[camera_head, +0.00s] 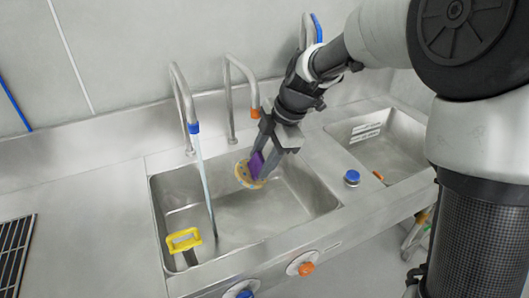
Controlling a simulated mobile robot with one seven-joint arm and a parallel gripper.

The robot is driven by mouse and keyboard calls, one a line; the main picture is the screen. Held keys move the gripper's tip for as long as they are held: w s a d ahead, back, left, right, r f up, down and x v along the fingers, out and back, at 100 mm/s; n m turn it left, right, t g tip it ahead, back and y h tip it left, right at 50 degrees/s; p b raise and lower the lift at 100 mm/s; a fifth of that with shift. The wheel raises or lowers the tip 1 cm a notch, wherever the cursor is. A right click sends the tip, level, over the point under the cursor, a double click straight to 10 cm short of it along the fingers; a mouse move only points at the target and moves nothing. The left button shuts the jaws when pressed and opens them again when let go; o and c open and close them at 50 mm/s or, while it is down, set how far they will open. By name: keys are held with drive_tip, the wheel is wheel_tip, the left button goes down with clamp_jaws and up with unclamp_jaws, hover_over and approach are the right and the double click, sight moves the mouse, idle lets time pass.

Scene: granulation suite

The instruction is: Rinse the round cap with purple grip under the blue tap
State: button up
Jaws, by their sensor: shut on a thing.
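The round cap (244,175) is a tan disc with a purple grip (256,164). My gripper (268,152) is shut on the purple grip and holds the cap tilted over the left sink basin. The blue tap (193,127) is a steel spout with a blue tip, to the left of the cap. A stream of water (205,185) runs from it down into the basin. The cap is to the right of the stream and apart from it.
The left basin (290,195) also has an orange-tipped tap (254,113) behind it. Blue (240,291) and orange (302,265) knobs are on the front panel. A second basin (395,150) is at right; a dark rack (14,250) at left.

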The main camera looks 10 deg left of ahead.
sight(240, 166)
drive_tip(key=shift+s+a, duration=0.15)
drive_tip(key=shift+a, duration=0.6)
drive_tip(key=a, duration=0.1)
drive_tip(key=a+p, duration=0.1)
drive_tip(key=a, duration=0.1)
drive_tip(key=shift+a+f, duration=0.15)
drive_tip(key=shift+f, duration=0.2)
drive_tip(key=a+f+p, duration=0.1)
drive_tip(key=a+f, duration=0.1)
drive_tip(key=a, duration=0.7)
drive_tip(key=shift+w, duration=0.3)
drive_tip(key=shift+w, duration=0.15)
drive_tip(key=shift+w, duration=0.45)
drive_tip(key=shift+s, duration=0.15)
drive_tip(key=shift+s+b, duration=0.4)
drive_tip(key=shift+s, duration=0.05)
